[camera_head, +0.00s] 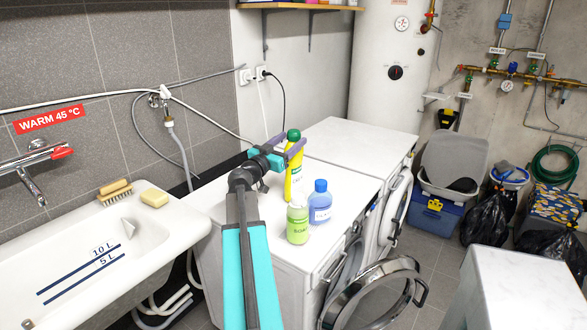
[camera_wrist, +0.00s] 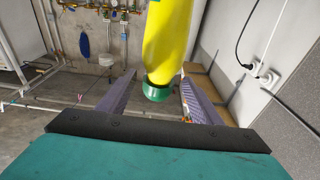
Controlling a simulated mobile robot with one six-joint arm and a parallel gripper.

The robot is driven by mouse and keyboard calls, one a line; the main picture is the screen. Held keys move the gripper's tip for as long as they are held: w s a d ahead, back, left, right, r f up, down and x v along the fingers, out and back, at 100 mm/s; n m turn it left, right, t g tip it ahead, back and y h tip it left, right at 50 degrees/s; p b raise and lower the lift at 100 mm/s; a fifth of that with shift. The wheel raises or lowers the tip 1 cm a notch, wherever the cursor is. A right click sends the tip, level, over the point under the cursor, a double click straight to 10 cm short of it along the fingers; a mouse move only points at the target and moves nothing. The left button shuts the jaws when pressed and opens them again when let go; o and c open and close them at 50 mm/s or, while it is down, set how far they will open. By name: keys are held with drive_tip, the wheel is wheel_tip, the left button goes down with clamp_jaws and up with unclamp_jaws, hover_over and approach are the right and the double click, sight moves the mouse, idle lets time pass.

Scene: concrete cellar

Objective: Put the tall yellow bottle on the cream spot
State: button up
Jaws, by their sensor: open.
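The tall yellow bottle (camera_head: 291,181) with a green cap stands upright on the front white machine. My gripper (camera_head: 285,146) is open at its upper part, near the cap. In the wrist view the yellow bottle (camera_wrist: 167,40) shows cap downward, between the two purple fingers of my gripper (camera_wrist: 158,82). A gap shows on each side, and I cannot tell whether either finger touches it. Part of the bottle is hidden behind my gripper in the head view. I cannot make out a cream spot in either view.
A green soap bottle (camera_head: 298,222) and a blue bottle (camera_head: 320,202) stand close in front of the yellow one. The second white machine's top (camera_head: 360,140) is clear. An open round door (camera_head: 375,295) juts out below. A sink (camera_head: 95,250) is at left.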

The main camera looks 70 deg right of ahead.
drive_tip(key=shift+s+d, duration=0.1)
drive_tip(key=shift+d, duration=0.35)
drive_tip(key=shift+f+p+x, duration=0.15)
drive_tip(key=shift+p+x, duration=0.5)
drive_tip(key=shift+x, duration=0.65)
drive_tip(key=shift+f+p+x, duration=0.15)
drive_tip(key=shift+p+x, duration=0.5)
drive_tip(key=shift+x, duration=0.65)
drive_tip(key=shift+s, duration=0.15)
drive_tip(key=shift+c, duration=0.4)
drive_tip(key=shift+r, duration=0.1)
clamp_jaws()
